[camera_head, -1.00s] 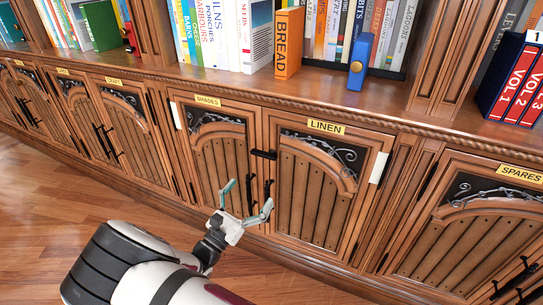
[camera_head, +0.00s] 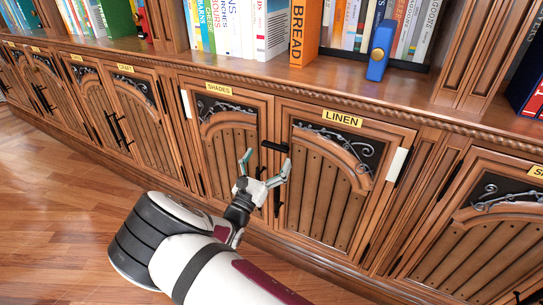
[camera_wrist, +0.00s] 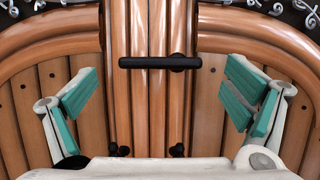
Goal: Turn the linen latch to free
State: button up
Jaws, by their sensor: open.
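The linen latch (camera_head: 275,146) is a short black bar lying level near the top inner edge of the door labelled LINEN (camera_head: 342,118). In the wrist view the latch (camera_wrist: 150,62) crosses the seam between the two doors, with a round boss behind its right end. My gripper (camera_head: 264,164) is open and empty, just below the latch in the head view. In the wrist view its teal-padded fingers (camera_wrist: 160,98) stand wide to either side of the latch, and I see no contact. The gripper partly hides the door handles.
Black upright handles (camera_head: 277,196) sit below the latch; their tops show low in the wrist view (camera_wrist: 178,150). The SHADES door (camera_head: 230,150) is at the left, shut. An orange BREAD book (camera_head: 304,32) and a blue object (camera_head: 380,50) stand on the shelf above. The wood floor (camera_head: 60,200) is clear.

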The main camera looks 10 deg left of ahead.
aim_at(275, 147)
jog(key=shift+x, duration=1.15)
jog(key=c, duration=1.2)
jog(key=shift+o, duration=0.2)
